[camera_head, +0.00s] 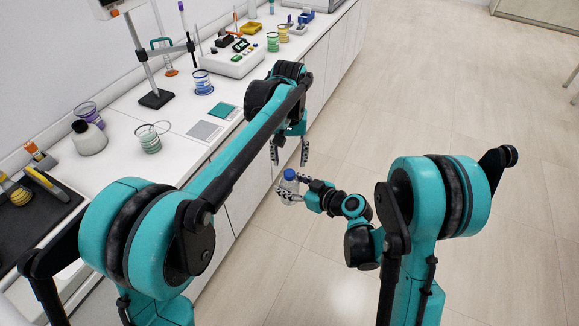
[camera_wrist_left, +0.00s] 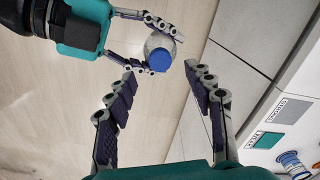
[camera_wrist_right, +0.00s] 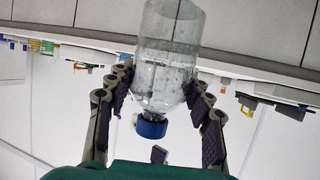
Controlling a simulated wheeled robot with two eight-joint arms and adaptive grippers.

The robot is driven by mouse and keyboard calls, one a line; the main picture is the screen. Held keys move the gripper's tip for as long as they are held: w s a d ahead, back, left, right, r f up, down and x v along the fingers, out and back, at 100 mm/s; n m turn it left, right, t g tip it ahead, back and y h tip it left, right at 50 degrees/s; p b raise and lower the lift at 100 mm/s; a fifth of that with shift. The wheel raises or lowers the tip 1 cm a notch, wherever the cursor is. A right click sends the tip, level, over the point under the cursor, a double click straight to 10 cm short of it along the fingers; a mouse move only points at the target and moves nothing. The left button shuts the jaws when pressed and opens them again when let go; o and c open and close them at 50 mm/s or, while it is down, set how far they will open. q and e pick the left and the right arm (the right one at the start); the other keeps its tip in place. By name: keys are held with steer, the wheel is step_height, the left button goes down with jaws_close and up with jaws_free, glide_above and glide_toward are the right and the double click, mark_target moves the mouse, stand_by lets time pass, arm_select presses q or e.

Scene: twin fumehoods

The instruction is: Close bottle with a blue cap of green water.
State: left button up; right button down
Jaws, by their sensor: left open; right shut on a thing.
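A clear bottle (camera_head: 288,186) with a blue cap (camera_head: 290,174) is held off the floor in front of the counter. My right gripper (camera_head: 287,194) is shut around its body, one finger on each side. In the right wrist view the bottle (camera_wrist_right: 168,52) looks colourless, and the blue cap (camera_wrist_right: 151,127) sits at its neck; how tightly it fits cannot be told. My left gripper (camera_head: 289,153) is open and empty, fingers pointing down just above the cap. In the left wrist view the cap (camera_wrist_left: 160,61) lies between and slightly beyond the open fingertips (camera_wrist_left: 164,78).
The white counter (camera_head: 180,112) runs along the left. It carries a green-liquid beaker (camera_head: 149,143), a blue-ringed beaker (camera_head: 202,84), a white black-necked bottle (camera_head: 88,140), grey and green pads (camera_head: 224,111) and a stand (camera_head: 156,97). The floor (camera_head: 400,110) to the right is clear.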

arm_select(q)
step_height(320, 180, up, 7)
steer(key=shift+f, duration=0.1)
stand_by(0.5)
steer(key=s+a+t, duration=0.3)
steer(key=s+a, duration=0.6)
steer(key=a, duration=0.2)
steer(key=s+a+f+n+t, duration=0.1)
steer(key=s+a+f+t, duration=0.3)
steer(key=s+a+f, duration=0.4)
steer(key=s+f, duration=0.1)
steer(key=s, duration=0.3)
steer(key=shift+a+f, duration=0.2)
steer(key=shift+f, duration=0.1)
